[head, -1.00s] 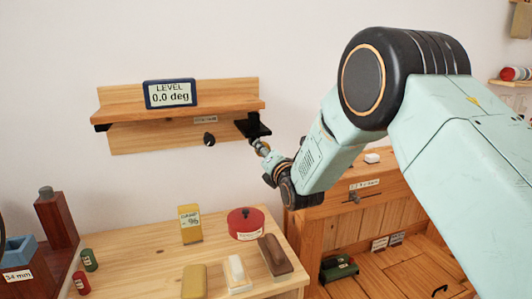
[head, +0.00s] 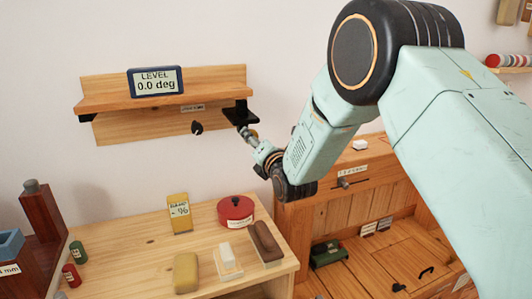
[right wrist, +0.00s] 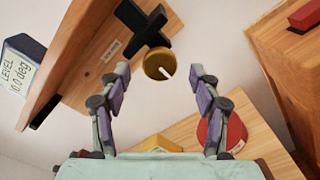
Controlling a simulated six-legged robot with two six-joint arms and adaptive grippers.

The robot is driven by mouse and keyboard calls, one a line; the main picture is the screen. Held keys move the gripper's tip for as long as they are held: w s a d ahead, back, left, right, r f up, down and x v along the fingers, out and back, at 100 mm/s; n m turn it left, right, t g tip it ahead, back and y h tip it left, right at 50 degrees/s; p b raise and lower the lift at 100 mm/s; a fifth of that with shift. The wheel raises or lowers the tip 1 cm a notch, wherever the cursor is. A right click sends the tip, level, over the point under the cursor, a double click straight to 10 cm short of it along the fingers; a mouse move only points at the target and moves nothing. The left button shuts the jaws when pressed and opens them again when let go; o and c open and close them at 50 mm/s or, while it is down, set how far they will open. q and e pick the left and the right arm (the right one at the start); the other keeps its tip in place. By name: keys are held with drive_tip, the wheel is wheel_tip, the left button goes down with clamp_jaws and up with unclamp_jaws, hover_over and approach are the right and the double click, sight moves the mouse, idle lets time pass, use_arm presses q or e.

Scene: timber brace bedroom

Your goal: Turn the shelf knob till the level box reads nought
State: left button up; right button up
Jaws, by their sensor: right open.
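The level box (head: 155,81), dark blue with a pale screen, stands on the wooden wall shelf (head: 205,86) and reads 0.0 deg; it also shows at the left of the right wrist view (right wrist: 18,72). A brass round knob (right wrist: 155,62) with a white pointer sits by a black bracket (right wrist: 135,18) at the shelf's right end (head: 240,112). My right gripper (right wrist: 159,72) is open, its two fingers either side of the knob in the picture, with no contact visible. In the head view my right gripper (head: 249,134) is small below the bracket. My left gripper is not in view.
A small black round piece (head: 197,127) is on the shelf's backboard. The table below holds a red round tin (head: 235,209), a yellow box (head: 179,212), blocks and small cylinders. A wooden bench (head: 345,215) stands to the right. The wall beside the shelf is bare.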

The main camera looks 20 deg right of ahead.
drive_tip(key=s, duration=1)
drive_tip(key=shift+d, duration=0.15)
drive_tip(key=s+f+m+g+b, duration=0.1)
drive_tip(key=s+f+m+g, duration=0.4)
drive_tip(key=f+m, duration=0.55)
drive_tip(key=s+f+m+g, duration=0.3)
drive_tip(key=s+f+m, duration=0.5)
drive_tip(key=f+m, duration=0.25)
drive_tip(key=s+f+m+g+b, duration=0.1)
drive_tip(key=s+f+m+g, duration=0.1)
drive_tip(key=s+f, duration=0.4)
drive_tip(key=s+f+m+g+b, duration=0.1)
drive_tip(key=s+f+g, duration=0.3)
drive_tip(key=s, duration=1)
drive_tip(key=s+f+m+g, duration=0.3)
drive_tip(key=s+f+g, duration=0.1)
drive_tip(key=s+f, duration=0.5)
drive_tip(key=shift+s+d+f+m+h+b, duration=0.2)
drive_tip(key=shift+s+f+m+h+b, duration=0.15)
drive_tip(key=shift+s, duration=0.7)
